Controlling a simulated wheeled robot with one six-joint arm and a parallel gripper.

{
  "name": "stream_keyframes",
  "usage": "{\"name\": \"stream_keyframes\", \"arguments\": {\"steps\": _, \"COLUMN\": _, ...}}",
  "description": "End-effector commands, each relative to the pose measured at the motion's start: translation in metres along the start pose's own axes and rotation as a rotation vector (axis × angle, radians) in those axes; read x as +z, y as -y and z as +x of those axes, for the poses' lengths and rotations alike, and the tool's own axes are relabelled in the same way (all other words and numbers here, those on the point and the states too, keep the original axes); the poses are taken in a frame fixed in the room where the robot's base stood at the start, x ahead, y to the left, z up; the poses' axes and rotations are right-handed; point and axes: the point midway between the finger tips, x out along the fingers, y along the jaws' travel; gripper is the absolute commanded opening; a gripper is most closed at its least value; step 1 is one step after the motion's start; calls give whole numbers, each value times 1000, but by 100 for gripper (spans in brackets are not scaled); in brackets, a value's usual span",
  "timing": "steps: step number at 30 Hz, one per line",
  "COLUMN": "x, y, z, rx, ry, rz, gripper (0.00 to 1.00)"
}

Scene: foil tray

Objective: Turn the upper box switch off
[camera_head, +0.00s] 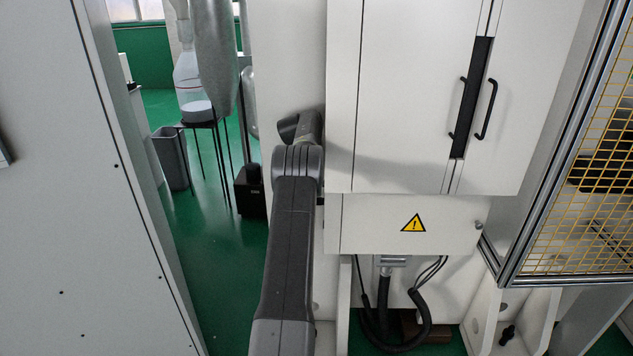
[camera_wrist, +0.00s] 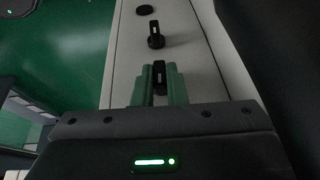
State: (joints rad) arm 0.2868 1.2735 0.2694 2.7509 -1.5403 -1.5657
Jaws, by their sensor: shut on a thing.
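In the wrist view, a pale narrow box face (camera_wrist: 190,60) carries two black switches with raised handles. My gripper (camera_wrist: 159,82) has its green fingers shut on the nearer switch (camera_wrist: 160,68), one finger on each side of the handle. The other switch (camera_wrist: 155,40) stands just beyond the fingertips and is free. I cannot tell from this view which of the two is the upper one. In the head view my arm reaches forward to the left side of the white cabinet, and the gripper and switches are hidden there.
A round black knob or cap (camera_wrist: 146,10) sits farther along the same face. In the head view, a white cabinet (camera_head: 410,80) with black handles stands right of my arm. A yellow mesh guard (camera_head: 600,150) is at far right. Green floor (camera_head: 215,270) is open on the left.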

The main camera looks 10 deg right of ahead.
Motion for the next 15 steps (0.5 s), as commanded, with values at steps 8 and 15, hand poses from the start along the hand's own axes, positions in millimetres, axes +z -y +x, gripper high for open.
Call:
{"name": "stream_keyframes", "arguments": {"steps": 8, "x": -1, "y": 1, "z": 1, "rx": 52, "ry": -3, "rz": -21, "gripper": 0}}
{"name": "stream_keyframes", "arguments": {"steps": 15, "x": -1, "y": 1, "z": 0, "rx": 67, "ry": -3, "rz": -27, "gripper": 0}}
